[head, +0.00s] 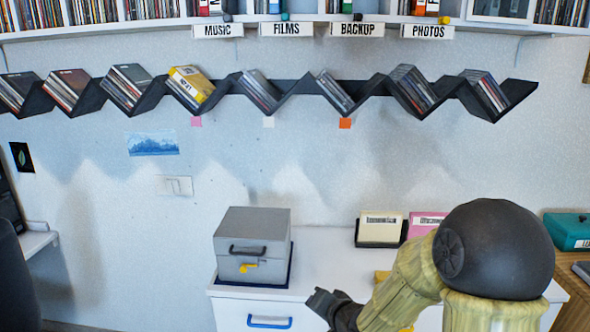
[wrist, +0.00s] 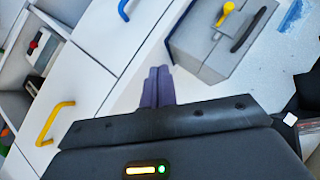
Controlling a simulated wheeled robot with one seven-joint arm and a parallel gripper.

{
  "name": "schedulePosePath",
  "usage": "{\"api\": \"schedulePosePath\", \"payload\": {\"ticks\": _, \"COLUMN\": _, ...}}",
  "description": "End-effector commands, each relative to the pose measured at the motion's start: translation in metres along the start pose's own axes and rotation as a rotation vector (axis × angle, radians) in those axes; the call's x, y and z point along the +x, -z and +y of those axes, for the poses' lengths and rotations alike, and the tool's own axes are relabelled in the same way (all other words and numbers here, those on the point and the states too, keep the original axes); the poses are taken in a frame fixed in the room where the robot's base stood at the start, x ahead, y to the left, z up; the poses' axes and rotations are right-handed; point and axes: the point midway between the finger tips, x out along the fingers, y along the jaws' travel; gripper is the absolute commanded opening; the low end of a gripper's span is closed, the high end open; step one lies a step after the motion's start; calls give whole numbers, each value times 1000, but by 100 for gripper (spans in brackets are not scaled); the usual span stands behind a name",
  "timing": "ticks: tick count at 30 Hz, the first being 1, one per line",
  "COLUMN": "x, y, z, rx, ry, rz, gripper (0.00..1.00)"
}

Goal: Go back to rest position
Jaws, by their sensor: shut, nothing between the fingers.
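My gripper (head: 322,300) is low in the head view, in front of the white cabinet and to the lower right of the grey box. In the wrist view its two fingers (wrist: 158,88) are together with nothing between them. My arm comes in from the lower right of the head view and hides part of the cabinet top and front.
A grey box (head: 252,235) with a yellow latch stands on the white cabinet (head: 335,262). A cream box (head: 380,228) and a pink box (head: 424,222) stand behind my arm. A black zigzag shelf (head: 300,85) of discs hangs on the wall.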

Motion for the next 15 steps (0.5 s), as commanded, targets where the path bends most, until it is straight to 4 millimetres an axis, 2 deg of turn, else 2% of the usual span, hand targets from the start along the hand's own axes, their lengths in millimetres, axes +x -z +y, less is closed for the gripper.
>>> {"api": "schedulePosePath", "payload": {"ticks": 3, "x": -25, "y": -2, "z": 30, "rx": -150, "ry": -192, "rz": -31, "gripper": 0}}
{"api": "schedulePosePath", "payload": {"ticks": 9, "x": -80, "y": -17, "z": 74, "rx": -336, "ry": -455, "rz": -174, "gripper": 0}}
{"api": "schedulePosePath", "payload": {"ticks": 15, "x": -128, "y": -40, "z": 96, "rx": -431, "ry": -582, "rz": -354, "gripper": 0}}
